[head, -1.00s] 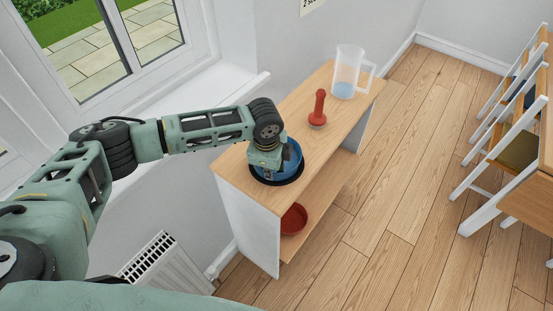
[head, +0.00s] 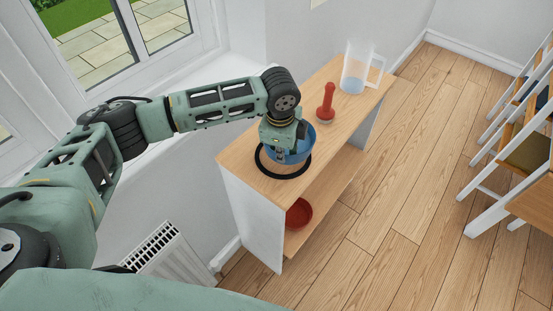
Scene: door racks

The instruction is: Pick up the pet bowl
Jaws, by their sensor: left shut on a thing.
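A blue bowl (head: 295,156), which looks like the pet bowl, is at the near end of the shelf unit's wooden top (head: 243,160). My left gripper (head: 281,151) is shut on its near side, and the gripper and wrist hide much of the bowl. A black ring (head: 291,175) shows below the bowl, with bare wood visible inside it; the bowl seems raised above it. My right gripper is not in view.
A red plunger-like item (head: 326,104) and a clear jug (head: 357,68) stand farther along the top. A red bowl (head: 299,213) sits on the lower shelf.

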